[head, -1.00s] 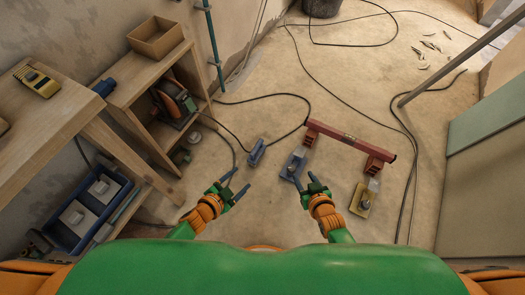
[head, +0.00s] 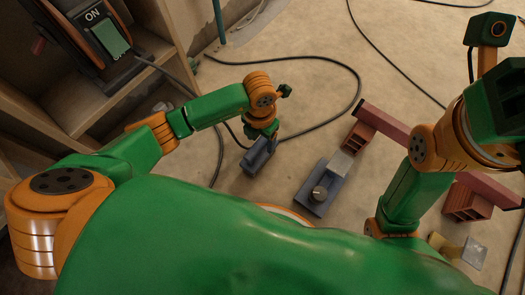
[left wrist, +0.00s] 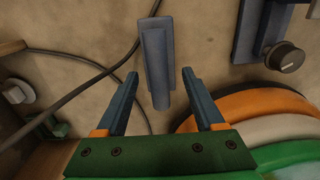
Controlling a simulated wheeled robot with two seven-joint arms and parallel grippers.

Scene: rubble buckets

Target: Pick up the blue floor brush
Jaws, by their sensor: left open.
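The blue floor brush (head: 256,160) lies on the floor just below my left gripper (head: 266,132) in the head view. In the left wrist view the brush (left wrist: 155,50) is a long blue-grey bar seen end-on to the jaws. My left gripper (left wrist: 160,76) is open, and the brush's near end shows between its two fingertips. I see no contact; the height gap is hard to tell. My right arm bends up at the right of the head view, and its fingers do not show.
A blue tool with a round knob (head: 320,190) lies right of the brush. A red beam (head: 393,130) on red blocks is farther right, with a yellow tool (head: 440,243) nearby. Wooden shelving (head: 60,110) stands at left.

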